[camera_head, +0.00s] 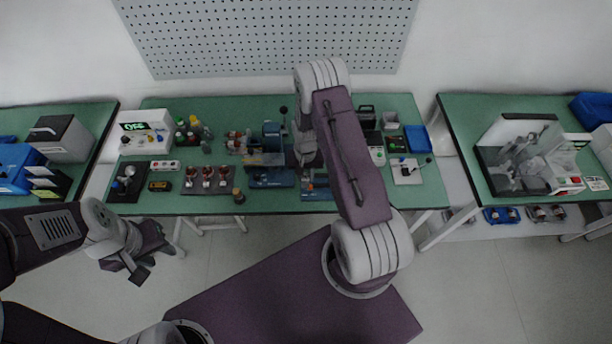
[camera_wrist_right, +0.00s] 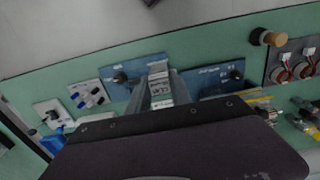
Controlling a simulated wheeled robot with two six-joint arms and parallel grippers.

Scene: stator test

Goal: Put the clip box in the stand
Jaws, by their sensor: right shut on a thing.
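My right gripper (camera_wrist_right: 158,90) is shut on a small, light box with printed lettering, seemingly the clip box (camera_wrist_right: 161,88), in the right wrist view. It is held over the green bench between two blue plates. In the head view my right arm reaches over the bench, and its gripper (camera_head: 307,160) and the box are mostly hidden. I cannot tell surely which fixture is the stand; a blue plate (camera_wrist_right: 128,76) and another blue plate (camera_wrist_right: 212,84) lie on either side of the box. My left gripper (camera_head: 126,264) hangs open and empty in front of the bench.
The bench (camera_head: 235,107) carries a plate with red coils (camera_head: 207,180), bottles (camera_head: 190,130), a blue tray (camera_head: 417,139) and a white plate with small parts (camera_head: 407,171). Side tables stand left and right. A pegboard (camera_head: 265,35) is on the wall behind.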

